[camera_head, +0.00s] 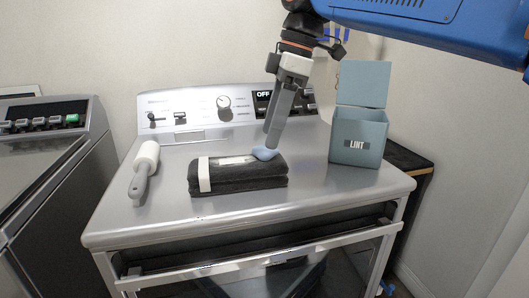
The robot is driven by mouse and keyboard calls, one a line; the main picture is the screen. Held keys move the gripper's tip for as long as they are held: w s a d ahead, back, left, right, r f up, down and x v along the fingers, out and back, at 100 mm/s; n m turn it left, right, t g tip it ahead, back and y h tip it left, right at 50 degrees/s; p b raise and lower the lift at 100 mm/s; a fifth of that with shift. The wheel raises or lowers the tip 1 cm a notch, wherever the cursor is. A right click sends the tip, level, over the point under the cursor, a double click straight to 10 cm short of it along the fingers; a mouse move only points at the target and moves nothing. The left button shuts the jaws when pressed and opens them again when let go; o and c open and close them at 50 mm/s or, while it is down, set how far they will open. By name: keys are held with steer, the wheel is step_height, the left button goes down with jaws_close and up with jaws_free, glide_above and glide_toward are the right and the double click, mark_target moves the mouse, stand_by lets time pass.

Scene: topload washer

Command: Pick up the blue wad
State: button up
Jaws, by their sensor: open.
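The blue wad (265,153) is a small light-blue lump on the back right part of a dark folded cloth bundle (240,181) with a white band. The bundle lies on the washer top. My gripper (270,143) points down, with its fingertips right above or at the wad. Its fingers overlap in this view, so the gap between them is hard to see. The gripper is open, and I cannot tell whether the fingers touch the wad.
A blue-grey LINT bin (357,138) with its lid raised stands right of my gripper. A white lint roller (144,172) lies at the left. The control panel (220,110) rises behind. The washer top (340,192) is clear at the front right.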

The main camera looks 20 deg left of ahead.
mark_target(265, 152)
steer(key=shift+x, duration=1.75)
steer(key=shift+s, duration=0.15)
steer(key=c, duration=1.1)
steer(key=shift+c, duration=0.2)
